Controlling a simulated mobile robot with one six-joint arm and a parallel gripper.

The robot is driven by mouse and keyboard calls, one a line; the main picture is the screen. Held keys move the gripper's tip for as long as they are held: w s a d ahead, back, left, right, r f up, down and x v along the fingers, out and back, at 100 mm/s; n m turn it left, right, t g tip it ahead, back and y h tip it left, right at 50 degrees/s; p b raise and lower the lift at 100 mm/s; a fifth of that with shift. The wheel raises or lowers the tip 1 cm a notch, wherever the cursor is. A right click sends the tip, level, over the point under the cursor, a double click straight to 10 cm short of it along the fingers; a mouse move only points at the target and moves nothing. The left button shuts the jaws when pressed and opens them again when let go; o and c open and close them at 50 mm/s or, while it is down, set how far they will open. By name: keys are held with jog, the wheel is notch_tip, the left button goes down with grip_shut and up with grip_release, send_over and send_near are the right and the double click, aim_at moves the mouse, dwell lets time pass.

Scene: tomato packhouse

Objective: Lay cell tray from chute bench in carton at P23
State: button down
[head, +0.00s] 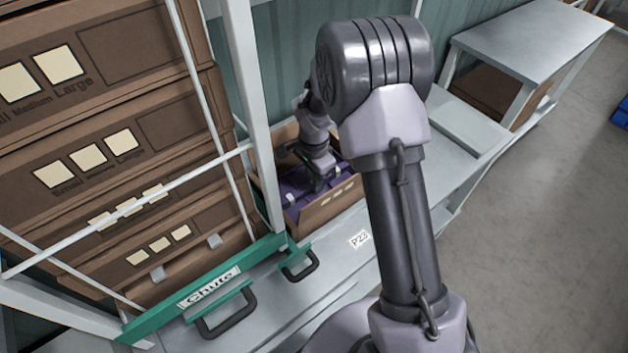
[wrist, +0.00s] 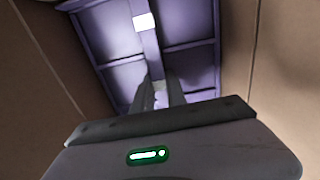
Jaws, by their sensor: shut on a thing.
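An open brown carton (head: 328,206) stands on the bench behind the P23 label (head: 359,240). The purple cell tray (head: 297,190) is inside the carton, between its walls. My gripper (head: 318,180) reaches down into the carton and is shut on the tray. In the wrist view the purple tray (wrist: 192,62) shows its dividers and a pale patch, with my gripper's fingers (wrist: 160,95) at its middle rib. Brown carton walls (wrist: 267,60) rise on both sides. I cannot tell whether the tray rests on the carton floor. My arm hides part of the carton's surroundings.
A rack of stacked brown cartons (head: 110,155) stands at the left behind white bars. The grey bench (head: 330,270) runs past the carton. Another grey table (head: 530,40) stands at the back right; open floor lies right.

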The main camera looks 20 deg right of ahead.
jog(key=shift+f+b, duration=0.35)
jog(key=shift+f, duration=0.1)
jog(key=c, duration=1.3)
grip_release()
jog(key=shift+c, duration=1.4)
jog(key=shift+r+p, duration=2.85)
jog(key=shift+r, duration=1.35)
